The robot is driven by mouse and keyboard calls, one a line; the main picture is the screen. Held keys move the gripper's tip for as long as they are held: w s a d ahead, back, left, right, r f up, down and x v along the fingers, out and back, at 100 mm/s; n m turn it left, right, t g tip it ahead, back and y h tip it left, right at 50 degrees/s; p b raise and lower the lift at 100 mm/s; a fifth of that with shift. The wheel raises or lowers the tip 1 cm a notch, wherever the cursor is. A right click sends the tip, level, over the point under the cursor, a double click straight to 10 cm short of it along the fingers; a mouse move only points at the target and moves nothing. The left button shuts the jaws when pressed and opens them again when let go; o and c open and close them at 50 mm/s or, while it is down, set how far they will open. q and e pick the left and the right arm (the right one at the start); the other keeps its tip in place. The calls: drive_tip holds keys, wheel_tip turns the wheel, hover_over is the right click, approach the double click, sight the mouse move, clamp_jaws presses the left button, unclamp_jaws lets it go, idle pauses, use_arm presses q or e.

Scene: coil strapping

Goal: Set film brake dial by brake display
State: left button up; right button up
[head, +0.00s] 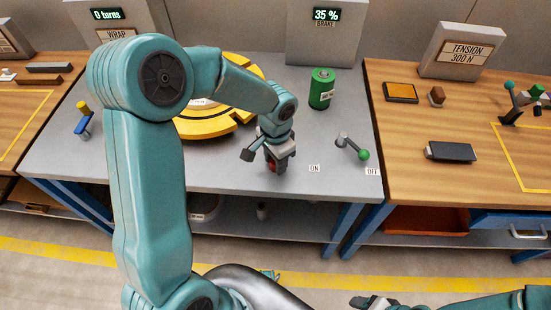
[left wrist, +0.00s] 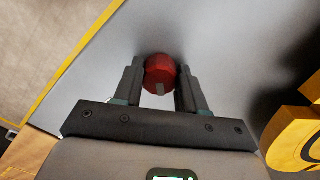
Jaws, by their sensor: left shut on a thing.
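The brake display (head: 326,15) on the grey panel at the back of the table reads 35 %. The film brake dial is a red round knob (left wrist: 160,75) with a pale mark on its near side. In the head view only a bit of the red dial (head: 271,166) shows under my left gripper (head: 274,158). In the left wrist view the two fingers of my left gripper (left wrist: 160,66) are closed on either side of the dial. My right gripper (head: 372,302) is partly visible at the bottom edge; its fingers are unclear.
A yellow ring turntable (head: 205,125) lies behind my left arm. A green cylinder (head: 322,90) stands behind the dial. A lever with a green knob (head: 364,154) sits to the right, between ON and OFF labels. The wrap display (head: 107,14) reads 0 turns.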

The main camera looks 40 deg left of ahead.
use_arm(q)
drive_tip(key=o, duration=1.1)
drive_tip(key=shift+c, duration=0.2)
wheel_tip(320, 180, up, 16)
drive_tip(key=p, duration=0.2)
drive_tip(key=shift+r, duration=0.15)
drive_tip(key=shift+s, duration=0.15)
